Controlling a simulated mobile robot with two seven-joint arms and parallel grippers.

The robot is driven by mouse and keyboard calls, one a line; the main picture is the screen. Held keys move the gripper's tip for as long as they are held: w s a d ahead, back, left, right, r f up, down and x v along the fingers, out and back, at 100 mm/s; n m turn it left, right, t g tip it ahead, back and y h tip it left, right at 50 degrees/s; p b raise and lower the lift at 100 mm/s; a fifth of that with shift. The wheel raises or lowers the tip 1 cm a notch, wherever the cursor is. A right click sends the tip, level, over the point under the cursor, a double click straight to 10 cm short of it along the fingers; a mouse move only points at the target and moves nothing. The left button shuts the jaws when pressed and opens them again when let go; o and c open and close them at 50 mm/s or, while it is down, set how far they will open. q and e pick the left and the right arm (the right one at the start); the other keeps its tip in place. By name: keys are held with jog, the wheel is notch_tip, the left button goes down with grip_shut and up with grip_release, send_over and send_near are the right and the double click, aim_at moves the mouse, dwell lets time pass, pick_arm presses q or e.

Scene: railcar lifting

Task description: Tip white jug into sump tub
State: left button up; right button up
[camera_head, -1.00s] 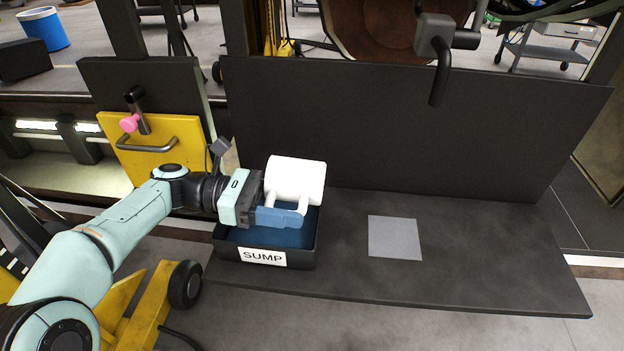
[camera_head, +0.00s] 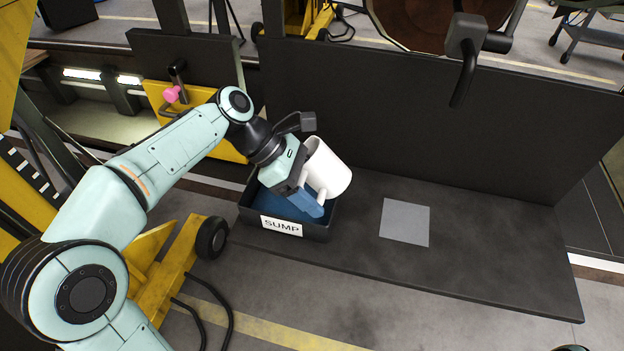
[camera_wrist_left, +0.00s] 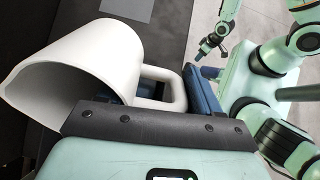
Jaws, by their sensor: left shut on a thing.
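The white jug (camera_head: 334,170) is tilted over the right part of the dark sump tub (camera_head: 318,231), which has a "SUMP" label and a blue inside. My left gripper (camera_head: 311,204) is shut on the jug's handle, with its blue fingers low over the tub. The left wrist view shows the jug (camera_wrist_left: 85,68) with its wide mouth facing lower left and its handle between the fingers.
The tub stands at the left end of a dark shelf (camera_head: 480,260) with a tall dark back panel (camera_head: 430,120). A grey square pad (camera_head: 405,222) lies bare on the shelf. A yellow wheeled frame (camera_head: 170,275) stands in front left. The shelf's right part is clear.

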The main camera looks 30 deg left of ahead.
pick_arm(q)
jog(key=shift+d+r+g+y+p, duration=0.15)
jog(key=shift+y+p, duration=0.1)
jog(key=shift+y, duration=0.35)
jog(key=shift+a+r+g+y+p, duration=0.15)
jog(key=shift+y+p, duration=0.1)
jog(key=shift+y, duration=0.35)
jog(key=shift+s+a+r+g+y+p, duration=0.1)
jog(key=shift+a+g+y+p, duration=0.15)
jog(key=shift+y+p, duration=0.65)
jog(key=shift+a+r+g+y+p, duration=0.1)
jog(key=shift+a+g+y+p, duration=0.15)
jog(key=shift+y+p, duration=0.65)
jog(key=shift+s+a+r+g+y+p, duration=0.1)
jog(key=shift+a+g+y+p, duration=0.15)
jog(key=shift+y+p, duration=0.65)
pick_arm(e)
jog(key=w+r+t, duration=0.1)
jog(key=w+r, duration=0.6)
jog(key=r, duration=0.1)
jog(key=shift+b, duration=0.3)
